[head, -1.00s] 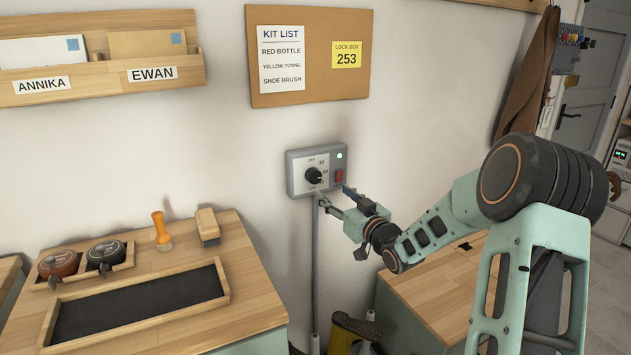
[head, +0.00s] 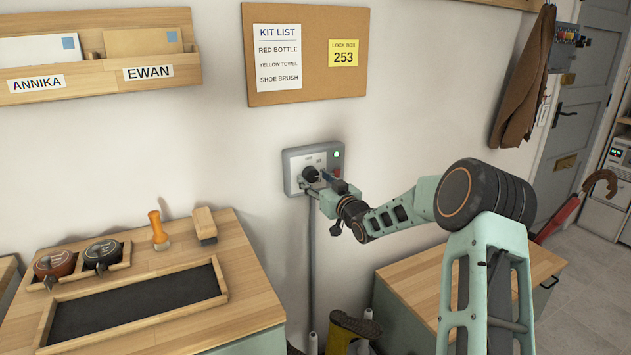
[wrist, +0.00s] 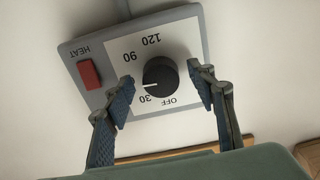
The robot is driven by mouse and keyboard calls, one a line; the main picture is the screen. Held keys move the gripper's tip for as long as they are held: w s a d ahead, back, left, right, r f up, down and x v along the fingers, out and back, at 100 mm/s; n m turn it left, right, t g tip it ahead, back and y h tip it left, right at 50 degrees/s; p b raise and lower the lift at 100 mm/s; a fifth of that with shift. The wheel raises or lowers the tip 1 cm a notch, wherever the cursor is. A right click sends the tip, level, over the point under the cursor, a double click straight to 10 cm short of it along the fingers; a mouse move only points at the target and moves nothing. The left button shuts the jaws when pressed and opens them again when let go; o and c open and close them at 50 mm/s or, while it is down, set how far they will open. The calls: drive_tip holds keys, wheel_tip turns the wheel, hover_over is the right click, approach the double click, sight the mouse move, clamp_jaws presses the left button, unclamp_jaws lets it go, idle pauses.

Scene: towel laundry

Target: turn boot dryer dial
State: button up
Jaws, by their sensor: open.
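The boot dryer control box (head: 291,160) is a grey panel on the wall. Its round black dial (wrist: 160,75) sits on a white face marked OFF, 30, 90 and 120. The face appears upside down in the wrist view. The dial's white mark points left, just above the 30; any number behind the left finger is hidden. My gripper (wrist: 161,74) is open, with one finger on each side of the dial. Gaps show between the fingers and the dial. In the head view my gripper (head: 317,184) is at the box and partly covers its face.
A red switch (wrist: 89,74) labelled HEAT is beside the dial. A green light (head: 337,154) glows on the box. A wooden-topped cabinet (head: 258,305) with a tray stands at the left, and a bench (head: 470,265) at the right.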

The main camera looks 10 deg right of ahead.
drive_tip(key=shift+c, duration=0.4)
drive_tip(key=c, duration=1)
drive_tip(key=shift+c, duration=0.2)
drive_tip(key=shift+f+n+b, duration=0.1)
drive_tip(key=shift+n+b, duration=0.2)
drive_tip(key=shift+b, duration=0.2)
drive_tip(key=n+b, duration=0.1)
drive_tip(key=b, duration=0.1)
drive_tip(key=n+b, duration=0.1)
drive_tip(key=b, duration=0.1)
drive_tip(key=shift+f+n, duration=0.2)
drive_tip(key=shift+n, duration=0.1)
drive_tip(key=n+b, duration=0.4)
drive_tip(key=b, duration=0.1)
drive_tip(key=n+b, duration=0.6)
drive_tip(key=shift+d+r+n, duration=0.1)
drive_tip(key=shift+r+n, duration=0.1)
drive_tip(key=shift+n, duration=0.2)
drive_tip(key=n+b, duration=0.2)
drive_tip(key=n, duration=0.1)
drive_tip(key=shift+r+n+b, duration=0.15)
drive_tip(key=shift+n+b, duration=0.15)
drive_tip(key=shift+r+n+b, duration=0.15)
drive_tip(key=shift+n+b, duration=0.25)
drive_tip(key=shift+n, duration=1)
